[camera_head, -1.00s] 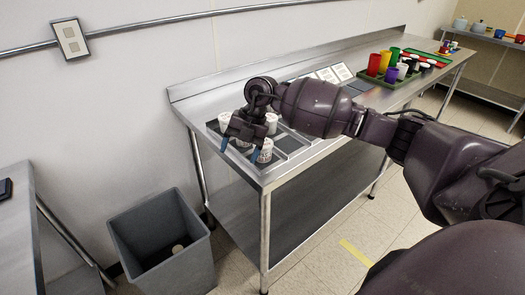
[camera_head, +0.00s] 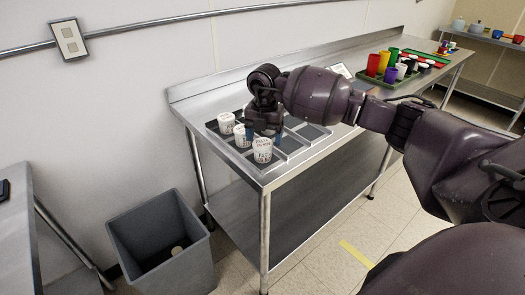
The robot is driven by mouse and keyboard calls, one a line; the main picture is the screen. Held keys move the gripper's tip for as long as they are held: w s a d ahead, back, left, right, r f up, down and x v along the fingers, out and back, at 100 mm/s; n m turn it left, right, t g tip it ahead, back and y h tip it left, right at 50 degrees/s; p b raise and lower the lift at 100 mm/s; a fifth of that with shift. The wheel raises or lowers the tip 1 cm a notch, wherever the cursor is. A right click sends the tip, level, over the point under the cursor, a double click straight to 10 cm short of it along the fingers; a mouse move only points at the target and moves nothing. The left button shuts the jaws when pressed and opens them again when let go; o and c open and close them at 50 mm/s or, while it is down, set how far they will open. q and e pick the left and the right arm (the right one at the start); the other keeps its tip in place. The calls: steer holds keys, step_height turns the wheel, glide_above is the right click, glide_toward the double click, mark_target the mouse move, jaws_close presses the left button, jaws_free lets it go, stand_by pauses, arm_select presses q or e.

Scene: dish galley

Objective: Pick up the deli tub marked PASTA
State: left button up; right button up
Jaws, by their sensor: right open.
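Several white deli tubs with dark print stand in a grey sectioned tray (camera_head: 312,131) on the steel table. One tub (camera_head: 262,150) is at the near edge, one (camera_head: 240,136) is behind it to the left, and one (camera_head: 226,122) is at the far left. The print is too small for me to tell surely which is marked PASTA. My right gripper (camera_head: 263,134) points down over the tray, just behind the near tub, with its jaws open. It hides the spot where another tub stood. Whether that tub is between the fingers cannot be seen. My left gripper is out of view.
Right compartments of the tray look empty. A green tray (camera_head: 378,77) with coloured cups stands farther along the steel table (camera_head: 330,165). A grey bin (camera_head: 165,245) stands on the floor at left, below the table.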

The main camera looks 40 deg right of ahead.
mark_target(263, 142)
step_height(263, 142, down, 5)
steer(key=shift+w+a, duration=0.1)
steer(key=shift+c, duration=0.2)
steer(key=c, duration=0.7)
steer(key=shift+r, duration=0.15)
